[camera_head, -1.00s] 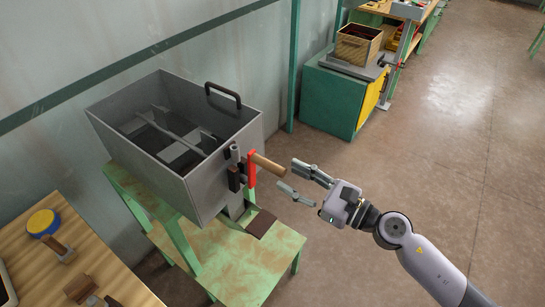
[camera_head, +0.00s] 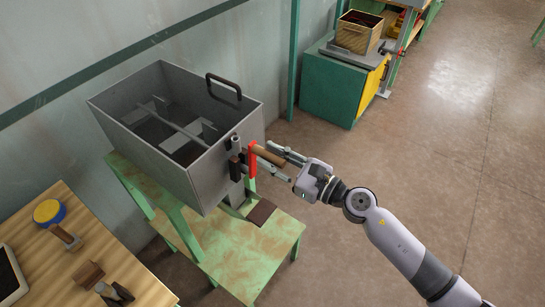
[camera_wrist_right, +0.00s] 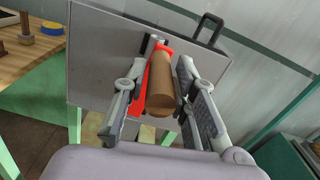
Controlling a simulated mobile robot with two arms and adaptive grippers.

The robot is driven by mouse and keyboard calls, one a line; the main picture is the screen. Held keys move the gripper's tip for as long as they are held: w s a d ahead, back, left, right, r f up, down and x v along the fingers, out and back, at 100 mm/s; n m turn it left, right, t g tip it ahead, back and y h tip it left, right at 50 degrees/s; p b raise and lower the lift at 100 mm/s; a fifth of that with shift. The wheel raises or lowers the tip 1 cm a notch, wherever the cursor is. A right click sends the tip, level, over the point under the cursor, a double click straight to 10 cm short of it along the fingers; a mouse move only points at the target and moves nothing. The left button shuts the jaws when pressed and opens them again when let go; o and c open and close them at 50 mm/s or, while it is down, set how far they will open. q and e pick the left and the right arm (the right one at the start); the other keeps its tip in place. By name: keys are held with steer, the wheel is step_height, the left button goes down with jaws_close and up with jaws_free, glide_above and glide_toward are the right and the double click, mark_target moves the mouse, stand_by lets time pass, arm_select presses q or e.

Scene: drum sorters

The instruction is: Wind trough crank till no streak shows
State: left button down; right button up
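The grey open trough (camera_head: 213,180) stands on a worn green stand at the left of the head view. Its dark interior holds grey paddles on a shaft (camera_head: 178,124); I cannot make out a streak there. A red crank arm (camera_head: 252,161) with a wooden handle (camera_head: 267,154) sits on its right end wall. The handle (camera_wrist_right: 161,85) points towards me in the right wrist view. My right gripper (camera_head: 276,161) is open, with a finger on each side of the handle; gaps show between handle and fingers. My left gripper is not in view.
A black loop handle (camera_head: 223,86) rises from the trough's rim. A brown pedal-like plate (camera_head: 260,213) lies below the crank. A wooden bench (camera_head: 85,259) with tools is at lower left. A green cabinet (camera_head: 331,96) stands behind; the floor on the right is clear.

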jaws_close()
stand_by(0.4)
steer(key=shift+s+a, duration=0.1)
